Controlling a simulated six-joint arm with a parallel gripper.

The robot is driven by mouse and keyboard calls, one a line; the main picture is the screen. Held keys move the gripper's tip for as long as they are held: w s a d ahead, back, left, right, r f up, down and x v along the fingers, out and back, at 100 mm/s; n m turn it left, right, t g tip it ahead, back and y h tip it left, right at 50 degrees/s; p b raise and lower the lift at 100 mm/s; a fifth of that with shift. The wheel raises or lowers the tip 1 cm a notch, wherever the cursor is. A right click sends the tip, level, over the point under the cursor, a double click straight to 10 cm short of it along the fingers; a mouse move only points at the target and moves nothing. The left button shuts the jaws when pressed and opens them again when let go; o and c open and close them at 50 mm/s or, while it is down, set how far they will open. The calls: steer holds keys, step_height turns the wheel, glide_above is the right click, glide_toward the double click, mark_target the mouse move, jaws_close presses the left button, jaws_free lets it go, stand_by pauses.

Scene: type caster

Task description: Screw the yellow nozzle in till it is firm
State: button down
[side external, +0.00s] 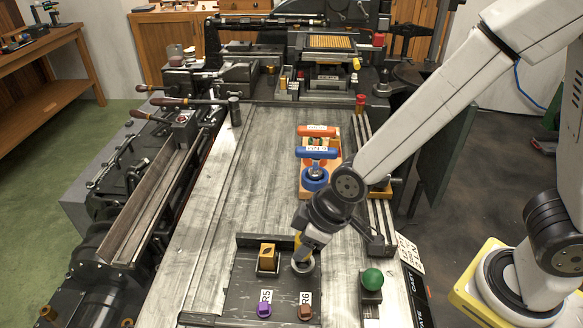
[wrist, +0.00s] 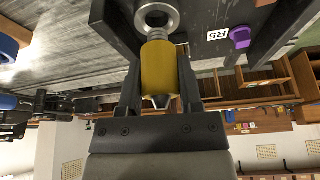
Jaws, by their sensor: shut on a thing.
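The yellow nozzle (wrist: 158,68) is between the two dark fingers of my gripper (wrist: 157,75) in the wrist view. My gripper is shut on it. Its grey threaded end (wrist: 157,36) shows and points at a round metal ring (wrist: 146,12). The thread meets or overlaps the ring's edge in this view; I cannot tell how far it is engaged. In the side view my gripper (side external: 302,249) is low over the dark tray at the R6 place, with the metal ring (side external: 303,267) just below it. A little yellow of the nozzle (side external: 298,240) shows there, mostly hidden by my gripper.
The dark tray (side external: 238,300) has raised edges. A brass-coloured block (side external: 267,258) stands left of my gripper. A purple knob (side external: 263,310) and a brown knob (side external: 304,312) sit in front by the labels. A green ball (side external: 372,279) is at right. Blue-handled and orange-handled tools (side external: 316,153) stand behind.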

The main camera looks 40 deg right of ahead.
steer(key=shift+f, duration=1.15)
stand_by(1.9)
steer(key=shift+c, duration=0.9)
jaws_free()
steer(key=shift+r, duration=0.25)
steer(key=v, duration=0.7)
steer(key=shift+s+r, duration=0.1)
steer(key=shift+s, duration=0.05)
stand_by(0.4)
